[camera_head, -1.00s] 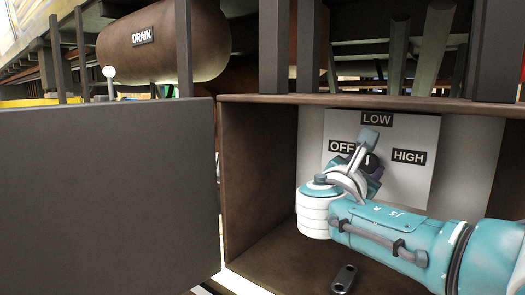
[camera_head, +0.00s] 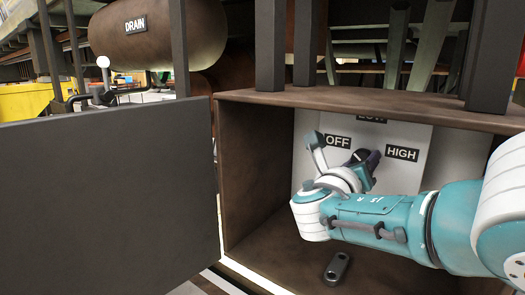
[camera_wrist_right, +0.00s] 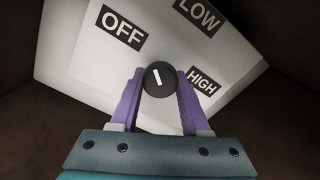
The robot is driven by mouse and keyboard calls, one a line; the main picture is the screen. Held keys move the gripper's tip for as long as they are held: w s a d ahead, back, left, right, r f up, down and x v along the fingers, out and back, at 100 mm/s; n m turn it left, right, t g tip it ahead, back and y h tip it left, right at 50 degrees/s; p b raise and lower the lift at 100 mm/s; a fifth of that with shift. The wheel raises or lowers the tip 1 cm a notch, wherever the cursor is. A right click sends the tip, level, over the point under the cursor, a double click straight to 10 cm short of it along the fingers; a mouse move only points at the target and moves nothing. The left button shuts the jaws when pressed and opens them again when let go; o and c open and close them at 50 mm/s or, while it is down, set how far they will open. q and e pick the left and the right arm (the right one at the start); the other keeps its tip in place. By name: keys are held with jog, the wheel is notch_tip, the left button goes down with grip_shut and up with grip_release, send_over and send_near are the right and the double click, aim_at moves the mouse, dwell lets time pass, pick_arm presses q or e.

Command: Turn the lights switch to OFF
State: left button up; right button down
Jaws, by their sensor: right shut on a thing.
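The lights switch is a round black knob (camera_wrist_right: 160,78) with a white mark, on a white panel (camera_head: 408,172) inside an open brown box. The labels OFF (camera_head: 337,141), LOW and HIGH (camera_head: 402,153) surround it. In the right wrist view, the mark's upper end leans up-left, roughly toward the OFF label (camera_wrist_right: 123,29). My right gripper (camera_head: 364,162) is shut on the knob; its purple fingers (camera_wrist_right: 158,90) stand on both sides of it. In the head view the gripper and wrist partly hide the knob, and its mark is unclear. My left gripper is out of view.
The box's dark door (camera_head: 105,205) stands open at the left. The box's top edge (camera_head: 380,103) and left wall (camera_head: 250,180) bound the space around my right arm. A small grey link-shaped piece (camera_head: 337,268) lies on the box floor. A DRAIN tank (camera_head: 165,35) is behind.

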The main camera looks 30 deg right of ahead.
jog(key=n, duration=0.4)
jog(key=shift+n+p, duration=0.3)
jog(key=shift+p, duration=0.1)
jog(key=shift+s+r+n, duration=0.1)
jog(key=shift+n, duration=1.4)
jog(key=shift+c, duration=1.9)
grip_release()
